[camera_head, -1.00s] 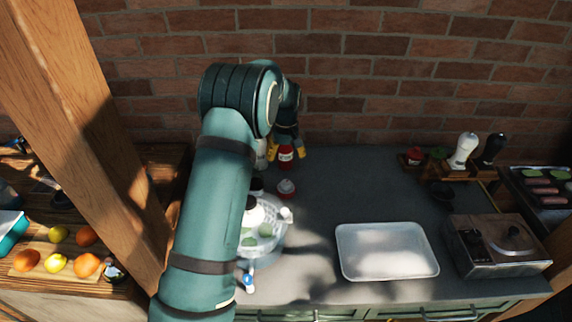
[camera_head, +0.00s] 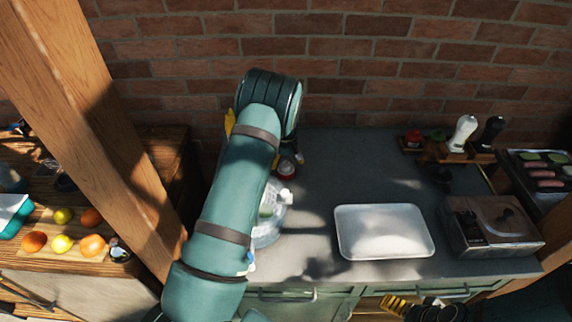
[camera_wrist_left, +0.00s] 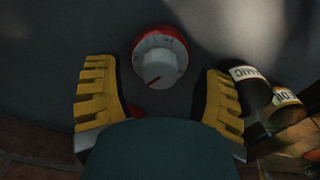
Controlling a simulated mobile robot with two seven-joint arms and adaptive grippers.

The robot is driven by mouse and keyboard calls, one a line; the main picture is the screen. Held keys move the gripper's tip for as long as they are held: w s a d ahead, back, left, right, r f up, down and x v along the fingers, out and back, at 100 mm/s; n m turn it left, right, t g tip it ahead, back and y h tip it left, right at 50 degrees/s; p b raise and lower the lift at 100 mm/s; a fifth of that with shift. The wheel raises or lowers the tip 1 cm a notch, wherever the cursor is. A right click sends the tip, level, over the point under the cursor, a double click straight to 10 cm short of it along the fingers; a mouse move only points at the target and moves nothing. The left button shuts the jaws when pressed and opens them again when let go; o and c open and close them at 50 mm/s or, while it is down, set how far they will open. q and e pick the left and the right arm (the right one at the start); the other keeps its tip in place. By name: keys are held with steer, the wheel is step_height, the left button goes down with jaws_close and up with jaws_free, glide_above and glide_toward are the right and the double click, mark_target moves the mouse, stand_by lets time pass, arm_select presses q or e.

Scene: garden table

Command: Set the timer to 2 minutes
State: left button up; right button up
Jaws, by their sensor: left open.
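The timer (camera_wrist_left: 160,56), a red round body with a white dial and a red mark, stands on the dark counter. In the head view the timer (camera_head: 287,169) shows just right of my left arm. My left gripper (camera_wrist_left: 158,80) is open, its yellow fingers spread on either side of the timer in the wrist view, with a gap to each.
A glass bowl (camera_head: 266,236) is partly behind my left arm. Two dark bottles (camera_wrist_left: 252,84) (camera_wrist_left: 287,101) stand beside the left gripper. A wooden post (camera_head: 95,130) rises at left.

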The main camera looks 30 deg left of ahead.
arm_select(q)
steer(key=shift+f, duration=0.55)
jaws_close()
steer(key=shift+m+b, duration=0.5)
steer(key=shift+m, duration=0.3)
jaws_free()
